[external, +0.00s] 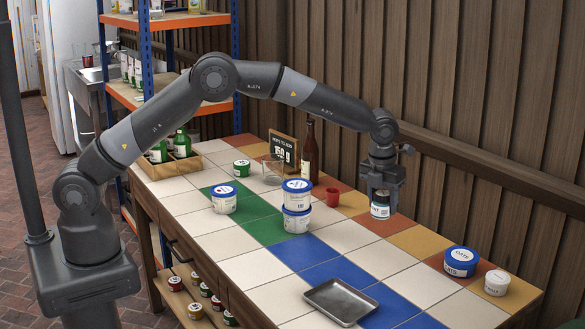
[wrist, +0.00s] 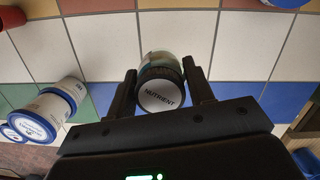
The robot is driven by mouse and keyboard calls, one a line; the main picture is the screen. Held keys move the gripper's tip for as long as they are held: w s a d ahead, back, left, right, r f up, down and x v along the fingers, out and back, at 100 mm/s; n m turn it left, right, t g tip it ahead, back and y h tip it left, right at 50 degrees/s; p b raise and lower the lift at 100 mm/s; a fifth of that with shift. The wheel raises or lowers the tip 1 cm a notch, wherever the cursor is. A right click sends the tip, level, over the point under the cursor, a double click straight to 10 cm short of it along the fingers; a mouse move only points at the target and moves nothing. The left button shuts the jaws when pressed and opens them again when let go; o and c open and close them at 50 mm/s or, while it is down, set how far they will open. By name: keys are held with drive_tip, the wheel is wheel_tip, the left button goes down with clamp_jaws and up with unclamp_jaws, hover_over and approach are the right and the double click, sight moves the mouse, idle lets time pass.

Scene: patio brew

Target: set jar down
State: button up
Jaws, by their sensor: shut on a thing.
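The jar (external: 380,208) has a dark lid and a pale label, and my gripper (external: 381,186) is shut on it from above. In the wrist view the jar's lid (wrist: 161,92) reads "NUTRIENT" and sits between the two fingers of my gripper (wrist: 162,88).
A red cup (external: 332,197) and a brown bottle (external: 310,155) stand left of the jar. Two stacked white tubs (external: 296,210) stand further left. A metal tray (external: 340,301) lies at the front. An "OATS" tub (external: 460,262) and a small white tub (external: 497,283) stand right. Tiles between are clear.

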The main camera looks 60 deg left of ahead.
drive_tip(key=s+d+m, duration=0.2)
drive_tip(key=d+m, duration=0.1)
drive_tip(key=d, duration=1)
drive_tip(key=w+a+f, duration=0.2)
drive_tip(key=w, duration=0.1)
drive_tip(key=w+a+f, duration=0.2)
drive_tip(key=w, duration=0.1)
drive_tip(key=w+a+f, duration=0.2)
drive_tip(key=w, duration=0.1)
drive_tip(key=shift+w+a+f, duration=0.3)
drive_tip(key=shift+w, duration=0.05)
drive_tip(key=shift+f, duration=2)
drive_tip(key=shift+f, duration=0.1)
drive_tip(key=o, duration=1.1)
drive_tip(key=shift+c, duration=0.2)
